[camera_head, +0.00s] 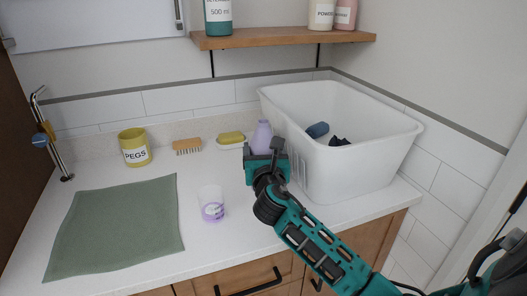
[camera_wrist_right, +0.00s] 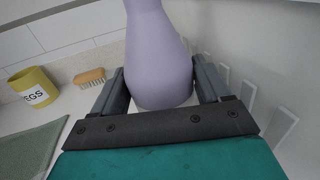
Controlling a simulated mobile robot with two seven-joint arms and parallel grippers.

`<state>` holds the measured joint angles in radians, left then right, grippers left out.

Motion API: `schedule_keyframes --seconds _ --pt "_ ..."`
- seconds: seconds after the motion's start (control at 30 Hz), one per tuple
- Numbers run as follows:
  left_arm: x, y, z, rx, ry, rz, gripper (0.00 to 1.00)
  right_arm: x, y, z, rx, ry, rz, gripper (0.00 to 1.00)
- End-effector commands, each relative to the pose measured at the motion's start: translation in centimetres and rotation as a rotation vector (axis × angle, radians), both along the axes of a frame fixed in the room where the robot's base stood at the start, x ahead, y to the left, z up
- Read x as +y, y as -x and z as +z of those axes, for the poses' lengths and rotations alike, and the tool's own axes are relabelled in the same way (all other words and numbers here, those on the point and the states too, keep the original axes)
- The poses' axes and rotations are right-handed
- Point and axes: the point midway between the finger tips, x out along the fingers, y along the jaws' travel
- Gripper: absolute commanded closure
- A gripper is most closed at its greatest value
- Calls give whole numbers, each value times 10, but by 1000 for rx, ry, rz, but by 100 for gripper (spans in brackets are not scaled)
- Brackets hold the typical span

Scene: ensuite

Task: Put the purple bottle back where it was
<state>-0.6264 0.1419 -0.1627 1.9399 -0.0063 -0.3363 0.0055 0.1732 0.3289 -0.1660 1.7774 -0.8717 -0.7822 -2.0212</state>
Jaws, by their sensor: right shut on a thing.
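The purple bottle (camera_head: 262,136) stands upright at the back of the counter, just left of the white tub, in the head view. In the right wrist view the purple bottle (camera_wrist_right: 158,60) fills the middle, between the two fingers. My right gripper (camera_head: 264,150) is shut on it; the fingers (camera_wrist_right: 162,88) press its sides near the base. The gripper hides the bottle's lower part in the head view, so I cannot tell whether its base touches the counter. My left gripper is not in view.
The white tub (camera_head: 375,180) holds dark items. A clear cup with purple contents (camera_head: 211,204), a soap dish (camera_head: 230,140), a brush (camera_head: 187,146), a yellow pegs pot (camera_head: 134,148) and a green cloth (camera_head: 118,228) are on the counter (camera_head: 215,262). A wooden shelf (camera_head: 280,37) with bottles hangs above.

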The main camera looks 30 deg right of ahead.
Motion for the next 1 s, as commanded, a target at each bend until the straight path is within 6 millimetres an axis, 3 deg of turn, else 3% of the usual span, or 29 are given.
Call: schedule_keyframes --seconds 0.2,0.23,0.4,0.5,0.77,1.0 --pt "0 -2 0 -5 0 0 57 0 0 -1 -4 2 0 96" --pt "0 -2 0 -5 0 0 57 0 0 -3 0 0 0 23" --pt "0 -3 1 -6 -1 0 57 0 0 -2 0 0 0 6" --pt "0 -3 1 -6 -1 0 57 0 0 -2 0 0 0 0" --pt "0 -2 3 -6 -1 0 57 0 0 3 -1 0 0 0" --pt "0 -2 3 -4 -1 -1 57 18 32 0 1 -2 3 0"
